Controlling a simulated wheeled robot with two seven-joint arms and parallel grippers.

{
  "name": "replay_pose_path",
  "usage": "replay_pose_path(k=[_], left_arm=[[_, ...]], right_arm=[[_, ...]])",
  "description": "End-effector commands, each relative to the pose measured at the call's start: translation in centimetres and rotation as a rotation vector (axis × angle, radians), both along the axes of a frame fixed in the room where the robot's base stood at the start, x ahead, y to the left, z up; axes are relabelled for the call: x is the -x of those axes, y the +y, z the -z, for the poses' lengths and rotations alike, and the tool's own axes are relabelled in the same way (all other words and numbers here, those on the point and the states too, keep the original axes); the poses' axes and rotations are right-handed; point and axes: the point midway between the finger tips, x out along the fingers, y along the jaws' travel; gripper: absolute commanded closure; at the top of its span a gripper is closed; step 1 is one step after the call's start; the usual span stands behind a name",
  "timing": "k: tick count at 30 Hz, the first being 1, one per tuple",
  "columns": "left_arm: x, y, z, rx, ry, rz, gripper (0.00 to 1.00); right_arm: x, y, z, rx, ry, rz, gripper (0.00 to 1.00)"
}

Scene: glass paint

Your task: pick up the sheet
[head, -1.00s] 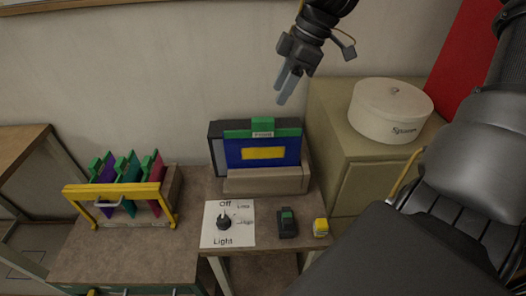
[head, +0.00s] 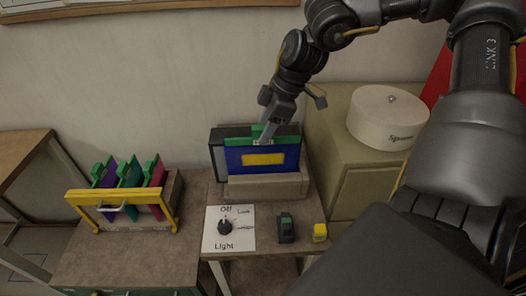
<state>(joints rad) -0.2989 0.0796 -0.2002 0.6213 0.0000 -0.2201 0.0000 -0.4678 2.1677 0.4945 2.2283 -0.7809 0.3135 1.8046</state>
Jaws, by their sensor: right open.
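A blue sheet (head: 236,160) with a yellow rectangle in its middle and a green top edge stands upright in a grey-brown holder (head: 262,187) on the small table. My right gripper (head: 262,138) reaches down from above, and its fingertips are at the sheet's green top tab, covering part of it. The gripper is open; I cannot tell whether the fingers straddle the tab or touch it. More sheets, purple (head: 109,175), teal (head: 131,175) and magenta (head: 155,177), stand in a yellow-framed rack (head: 122,194) on the left. My left gripper is not in view.
A white panel with a dial (head: 229,229) marked Off and Light lies in front of the holder. A dark block (head: 286,228) and a yellow block (head: 319,232) sit beside it. A round white box (head: 385,118) stands on the cabinet (head: 345,150) at right.

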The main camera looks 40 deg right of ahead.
Motion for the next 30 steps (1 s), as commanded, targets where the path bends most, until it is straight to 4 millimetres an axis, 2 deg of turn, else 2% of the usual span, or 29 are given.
replay_pose_path(k=[4,12,23,30], left_arm=[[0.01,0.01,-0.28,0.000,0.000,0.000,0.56],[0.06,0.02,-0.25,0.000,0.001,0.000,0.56],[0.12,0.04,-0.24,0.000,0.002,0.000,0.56],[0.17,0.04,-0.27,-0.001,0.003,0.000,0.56]], right_arm=[[-0.28,0.39,1.21,0.000,0.001,0.000,0.55],[-0.37,0.46,1.45,0.000,-0.001,0.000,0.55],[-0.37,0.44,1.42,0.000,-0.001,0.000,1.00],[-0.44,0.48,1.30,0.000,-0.004,0.000,1.00]])
